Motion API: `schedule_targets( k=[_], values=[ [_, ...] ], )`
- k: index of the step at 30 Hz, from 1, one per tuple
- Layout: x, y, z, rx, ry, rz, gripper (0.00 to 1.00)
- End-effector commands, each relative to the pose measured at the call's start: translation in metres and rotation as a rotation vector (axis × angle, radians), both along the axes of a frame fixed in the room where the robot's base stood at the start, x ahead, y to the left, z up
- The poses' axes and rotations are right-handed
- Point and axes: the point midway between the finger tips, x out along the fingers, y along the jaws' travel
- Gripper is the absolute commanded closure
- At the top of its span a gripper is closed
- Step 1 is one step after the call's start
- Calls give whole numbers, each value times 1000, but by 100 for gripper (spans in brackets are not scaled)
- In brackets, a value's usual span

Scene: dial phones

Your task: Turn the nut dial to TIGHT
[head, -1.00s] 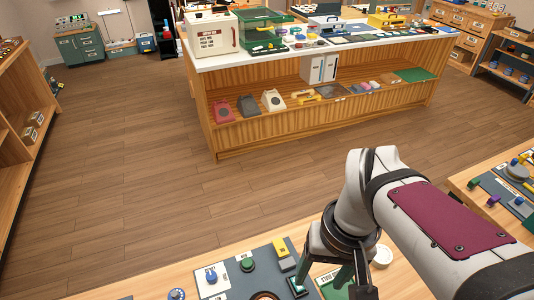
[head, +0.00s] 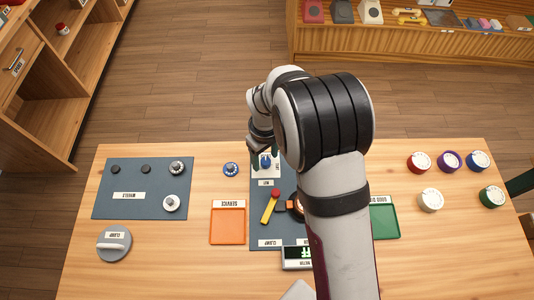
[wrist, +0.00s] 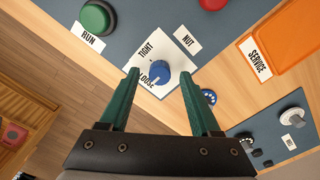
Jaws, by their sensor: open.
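The nut dial is a blue knob on a white plate, beside a NUT label. It shows between my fingers in the wrist view (wrist: 161,74) and just below my gripper in the head view (head: 266,162). The plate (wrist: 150,62) reads TIGHT at the upper left and LOOSE at the lower left of the knob. A pale mark on the knob seems to be on the LOOSE side, but it is small. My gripper (wrist: 159,72) is open, with its green fingers on either side of the knob in the picture. I cannot tell whether they touch it.
A green RUN button (wrist: 97,17) lies near the plate. An orange SERVICE tray (head: 228,225), a red-and-yellow lever (head: 270,206) and a wheels panel (head: 140,180) share the table. Several colored round dials (head: 450,161) stand at the right. My arm hides part of the panel.

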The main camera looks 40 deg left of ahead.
Motion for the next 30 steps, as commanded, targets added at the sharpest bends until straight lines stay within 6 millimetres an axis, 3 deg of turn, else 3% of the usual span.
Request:
schedule_targets(
  k=[4, 12, 23, 30],
  values=[
    [0, 0, -10, 0, 0, 0, 36],
    [0, 0, -11, 0, 0, 0, 36],
    [0, 0, -11, 0, 0, -1, 100],
    [0, 0, -10, 0, 0, -5, 100]
  ],
)
